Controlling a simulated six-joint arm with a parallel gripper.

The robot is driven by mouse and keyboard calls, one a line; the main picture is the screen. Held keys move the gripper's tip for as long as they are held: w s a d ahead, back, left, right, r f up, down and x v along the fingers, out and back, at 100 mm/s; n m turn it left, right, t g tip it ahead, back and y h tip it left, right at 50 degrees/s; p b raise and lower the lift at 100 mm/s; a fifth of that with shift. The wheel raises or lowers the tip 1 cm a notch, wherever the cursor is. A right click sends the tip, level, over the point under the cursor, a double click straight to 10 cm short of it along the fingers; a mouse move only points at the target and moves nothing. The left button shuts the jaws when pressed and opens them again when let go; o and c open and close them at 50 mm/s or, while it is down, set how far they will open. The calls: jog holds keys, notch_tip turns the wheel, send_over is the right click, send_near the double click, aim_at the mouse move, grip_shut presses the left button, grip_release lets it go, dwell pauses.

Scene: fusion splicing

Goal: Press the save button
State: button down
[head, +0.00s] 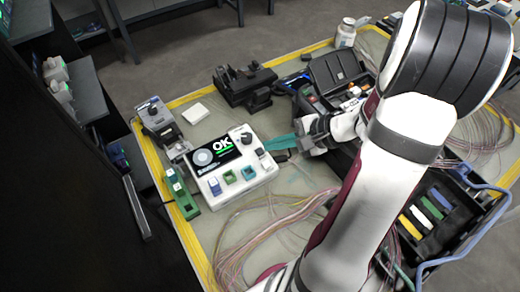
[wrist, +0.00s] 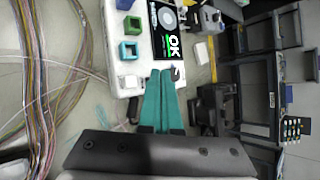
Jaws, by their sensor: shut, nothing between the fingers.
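A white tester box (head: 205,201) stands on the mat with its screen (head: 215,152) showing "OK" in green. Its front carries a row of coloured buttons: a blue one (head: 214,186), a green one (head: 229,177) and a teal one (head: 248,173). The teal button (wrist: 128,49) and green button (wrist: 131,25) also show in the wrist view. I cannot read which button is save. My gripper (head: 268,143) has teal fingers, shut and empty, at the box's right side. In the wrist view the fingertips (wrist: 160,73) overlap the box's edge; contact cannot be told.
A green holder (head: 183,203) stands left of the box, and a grey device (head: 157,118) behind it. A black device (head: 245,86) stands at the back. Loose fibre cables (head: 245,238) lie in front. A black caddy (head: 432,212) with a blue handle is at right.

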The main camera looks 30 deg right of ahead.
notch_tip(320, 180, up, 3)
send_over(260, 152)
jog(key=s+d, duration=0.1)
jog(key=shift+s, duration=0.15)
jog(key=shift+w+f, duration=0.15)
jog(key=shift+f, duration=2.05)
jog(key=shift+w+f, duration=0.1)
jog(key=shift+f, duration=2.1)
jog(key=shift+f, duration=0.1)
jog(key=shift+f, duration=0.3)
